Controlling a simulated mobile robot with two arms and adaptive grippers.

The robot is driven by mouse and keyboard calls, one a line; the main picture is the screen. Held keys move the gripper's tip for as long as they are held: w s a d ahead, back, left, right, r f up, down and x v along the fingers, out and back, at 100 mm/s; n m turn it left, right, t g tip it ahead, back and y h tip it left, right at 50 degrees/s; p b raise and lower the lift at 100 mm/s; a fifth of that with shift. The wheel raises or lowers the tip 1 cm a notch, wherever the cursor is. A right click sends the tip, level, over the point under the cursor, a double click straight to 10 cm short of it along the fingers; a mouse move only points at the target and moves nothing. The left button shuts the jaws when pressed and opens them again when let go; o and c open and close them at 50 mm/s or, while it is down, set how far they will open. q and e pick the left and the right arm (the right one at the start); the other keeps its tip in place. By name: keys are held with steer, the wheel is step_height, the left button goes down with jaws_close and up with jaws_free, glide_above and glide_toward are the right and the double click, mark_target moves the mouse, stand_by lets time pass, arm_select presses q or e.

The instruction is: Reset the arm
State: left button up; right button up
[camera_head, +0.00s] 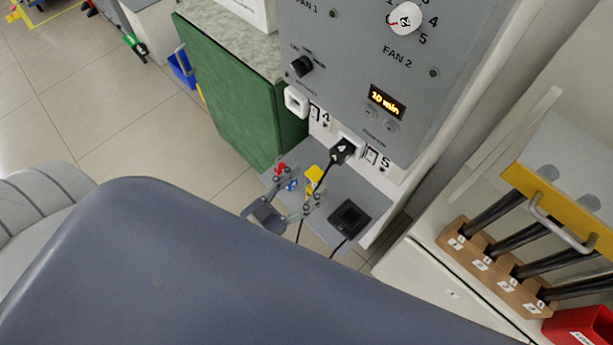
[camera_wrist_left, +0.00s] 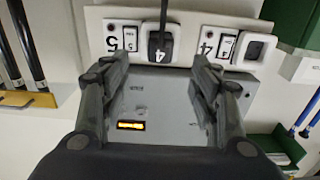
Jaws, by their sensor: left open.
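My left gripper (camera_head: 298,188) is in the middle of the head view, in front of the grey wall panel. Its two fingers are apart with nothing between them, and it also shows in the left wrist view (camera_wrist_left: 161,60). A black plug marked 4 (camera_head: 343,151) sits in the white socket beside the label 5. In the left wrist view this plug (camera_wrist_left: 159,45) appears beyond the fingertips, with a cable running from it; no contact shows. My right gripper is out of view.
A grey control panel (camera_head: 345,50) shows a lit "10 min" display (camera_head: 387,102). An unfilled white socket (camera_head: 296,100) is beside label 4. Below, a grey shelf (camera_head: 375,197) holds small coloured items and a black block (camera_head: 350,218). A rod rack (camera_head: 497,278) stands at right.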

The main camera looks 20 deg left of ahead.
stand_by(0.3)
arm_select(q)
steer(key=s+a+f+g+y, duration=0.1)
steer(key=s+a+f+g, duration=0.15)
steer(key=f, duration=0.65)
steer(key=s+a+f+g+y, duration=0.1)
steer(key=s+f+g+y, duration=0.15)
steer(key=f, duration=0.75)
steer(key=s+a+f+g+y, duration=0.1)
steer(key=s+a+f+g, duration=0.15)
steer(key=f, duration=0.65)
steer(key=s+f+g+y, duration=0.1)
steer(key=s+f+g, duration=0.3)
steer(key=s+f, duration=0.3)
steer(key=s+a+f+n+g, duration=0.1)
steer(key=s+f+g, duration=0.3)
steer(key=s+f, duration=0.4)
steer(key=s, duration=0.6)
steer(key=shift+s+a+f+n+y, duration=0.15)
steer(key=shift+s+n+y, duration=0.15)
steer(key=shift+s+y, duration=0.1)
